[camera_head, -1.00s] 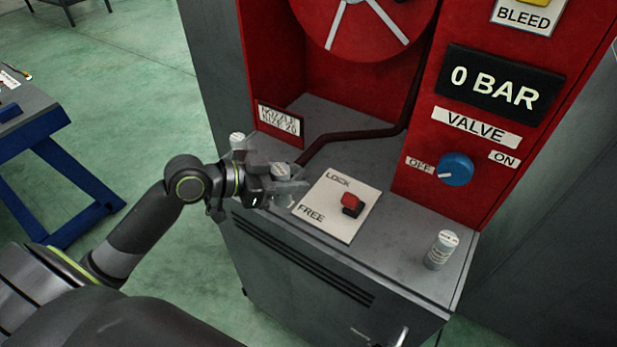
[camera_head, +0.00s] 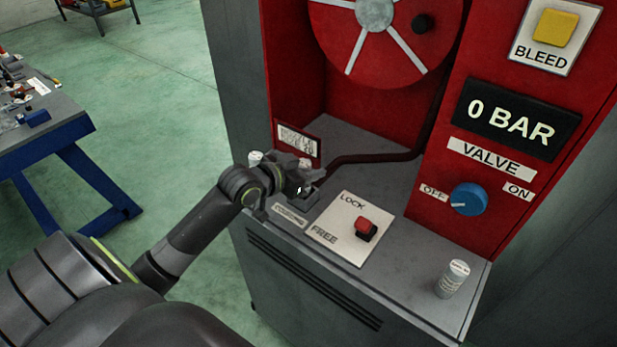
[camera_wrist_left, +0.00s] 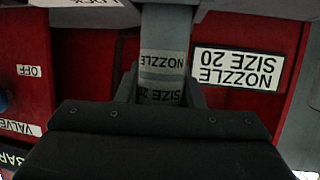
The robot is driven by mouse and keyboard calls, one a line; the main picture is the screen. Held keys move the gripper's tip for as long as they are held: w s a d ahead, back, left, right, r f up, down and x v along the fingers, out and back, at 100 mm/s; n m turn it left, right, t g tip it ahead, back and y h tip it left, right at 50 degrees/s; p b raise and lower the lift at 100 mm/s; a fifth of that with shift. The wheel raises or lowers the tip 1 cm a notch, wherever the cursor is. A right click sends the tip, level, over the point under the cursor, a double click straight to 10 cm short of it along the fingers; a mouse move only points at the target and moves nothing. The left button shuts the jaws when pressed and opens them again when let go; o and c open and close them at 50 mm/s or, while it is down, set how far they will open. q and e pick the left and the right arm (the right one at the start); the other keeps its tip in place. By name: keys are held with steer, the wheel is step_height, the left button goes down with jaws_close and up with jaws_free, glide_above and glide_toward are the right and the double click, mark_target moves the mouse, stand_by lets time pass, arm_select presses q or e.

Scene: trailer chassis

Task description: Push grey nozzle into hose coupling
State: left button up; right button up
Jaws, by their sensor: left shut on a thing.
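The grey nozzle, marked NOZZLE SIZE 20, is between the fingers of my left gripper (camera_head: 306,185). Its white top (camera_head: 305,163) shows in the head view, and its labelled grey side (camera_wrist_left: 162,40) fills the middle of the left wrist view. My left gripper (camera_wrist_left: 160,88) is shut on it, above the cabinet top by the hose end. The dark red hose (camera_head: 375,157) runs from the reel to just beside the gripper. The hose coupling is hidden by the gripper, so I cannot tell whether the nozzle touches it. My right gripper is not in view.
A COUPLING label (camera_head: 290,215) lies in front of my gripper. The LOCK/FREE plate (camera_head: 340,232) with its red switch (camera_head: 366,229) is close on the right. Other white-topped cylinders stand at the left edge (camera_head: 255,158) and front right (camera_head: 453,279). The gauge (camera_head: 515,117) reads 0 BAR.

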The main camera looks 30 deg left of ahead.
arm_select(q)
steer(key=shift+f, duration=1.3)
steer(key=shift+f, duration=0.1)
steer(key=o, duration=1.1)
steer(key=shift+s, duration=0.1)
steer(key=v, duration=1.2)
steer(key=shift+p, duration=0.35)
